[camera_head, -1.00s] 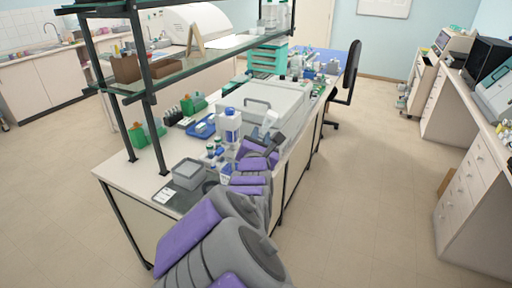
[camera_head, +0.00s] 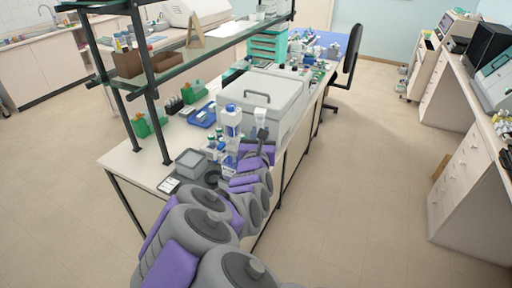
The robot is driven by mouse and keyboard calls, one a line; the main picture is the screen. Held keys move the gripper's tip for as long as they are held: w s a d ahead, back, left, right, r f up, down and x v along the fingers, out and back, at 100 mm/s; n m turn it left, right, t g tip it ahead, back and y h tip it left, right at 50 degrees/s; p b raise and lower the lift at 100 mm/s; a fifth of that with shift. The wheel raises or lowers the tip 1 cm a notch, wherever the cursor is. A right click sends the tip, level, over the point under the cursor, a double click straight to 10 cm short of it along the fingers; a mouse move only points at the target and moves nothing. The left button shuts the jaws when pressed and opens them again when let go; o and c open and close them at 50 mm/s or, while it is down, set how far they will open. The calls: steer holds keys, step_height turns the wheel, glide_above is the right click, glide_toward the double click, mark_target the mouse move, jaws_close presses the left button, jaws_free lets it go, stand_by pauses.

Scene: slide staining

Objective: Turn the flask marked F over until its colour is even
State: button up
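My arm reaches from the bottom of the view to the bench. My gripper (camera_head: 262,135) is small and dark at its far end, in front of the large pale lidded box. A small pale item (camera_head: 261,114) shows just above the gripper; I cannot tell whether it is held. A tall white bottle with a blue cap (camera_head: 231,121) stands to the left of the gripper. Several small vessels with blue or green caps (camera_head: 213,146) stand left of my arm. No letter F can be read, so I cannot tell which vessel is the flask.
The pale lidded box (camera_head: 268,92) fills the middle of the bench. A grey box (camera_head: 190,163) lies near the front left edge. A blue tray (camera_head: 196,121) and green racks (camera_head: 142,129) lie farther left. A glass shelf (camera_head: 185,52) runs above the bench's left side.

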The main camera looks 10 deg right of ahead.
steer(key=shift+m+p, duration=0.45)
steer(key=shift+m, duration=0.75)
steer(key=shift+m+b, duration=0.5)
steer(key=shift+m, duration=0.4)
steer(key=m+b, duration=0.2)
steer(key=b, duration=0.2)
steer(key=shift+f+m, duration=0.2)
steer(key=shift+m, duration=0.2)
steer(key=shift+r+m+b, duration=0.2)
steer(key=shift+m+b, duration=0.6)
steer(key=shift+b, duration=0.3)
steer(key=shift+f+b, duration=0.1)
steer(key=shift+b, duration=0.25)
steer(key=shift+f+m+b, duration=0.15)
steer(key=shift+m+b, duration=0.55)
steer(key=shift+b, duration=0.55)
steer(key=shift+m, duration=0.5)
steer(key=shift+r+m, duration=0.3)
steer(key=shift+m, duration=0.7)
